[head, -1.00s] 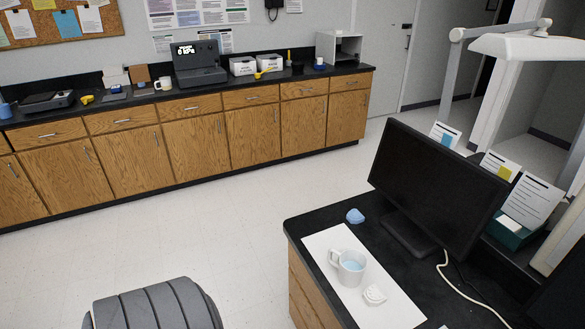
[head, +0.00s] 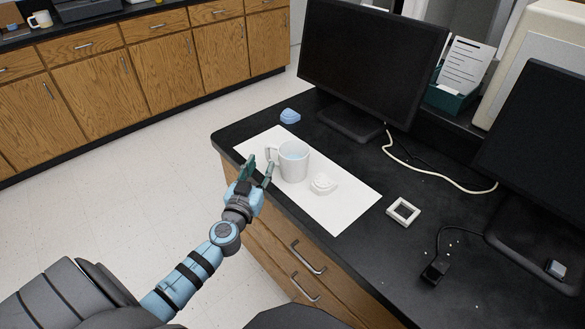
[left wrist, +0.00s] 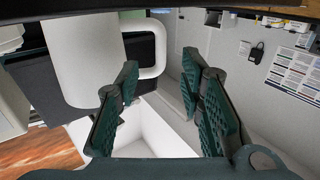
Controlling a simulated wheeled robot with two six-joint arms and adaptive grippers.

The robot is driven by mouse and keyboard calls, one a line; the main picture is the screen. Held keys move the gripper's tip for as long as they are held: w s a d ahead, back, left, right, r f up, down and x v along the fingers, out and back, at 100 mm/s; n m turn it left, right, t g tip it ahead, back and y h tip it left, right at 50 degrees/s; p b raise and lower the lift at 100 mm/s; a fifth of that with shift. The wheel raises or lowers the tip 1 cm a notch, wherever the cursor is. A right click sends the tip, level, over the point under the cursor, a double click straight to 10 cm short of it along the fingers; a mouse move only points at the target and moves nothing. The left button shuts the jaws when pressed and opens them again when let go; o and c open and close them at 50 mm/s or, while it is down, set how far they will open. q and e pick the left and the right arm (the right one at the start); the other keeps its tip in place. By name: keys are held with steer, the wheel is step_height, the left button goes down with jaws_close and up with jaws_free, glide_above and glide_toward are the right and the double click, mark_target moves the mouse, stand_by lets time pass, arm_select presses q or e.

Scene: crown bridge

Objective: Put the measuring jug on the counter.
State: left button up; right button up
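The white measuring jug (head: 293,161) stands upright on a white sheet (head: 334,212) on the black desk. It looks pale blue inside, and its handle faces left. My left gripper (head: 259,167) is open and empty, just left of the handle. In the left wrist view the jug (left wrist: 82,55) is at upper left, and its handle lies just beyond the spread fingers of my left gripper (left wrist: 160,105). The black-topped counter (head: 135,14) with wooden cabinets runs along the back left. My right gripper is not in view.
A white dental cast (head: 323,184) lies right of the jug, and a blue piece (head: 290,116) lies behind it. A monitor (head: 372,50) stands behind the sheet. A white square frame (head: 403,211) and a cable (head: 430,178) lie to the right. Floor is clear between desk and counter.

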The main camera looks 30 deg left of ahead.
mark_target(267, 155)
arm_select(q)
steer(key=x, duration=0.7)
steer(key=shift+w+a+f+b, duration=0.1)
steer(key=shift+f+b, duration=0.3)
steer(key=shift+r, duration=0.1)
jaws_close()
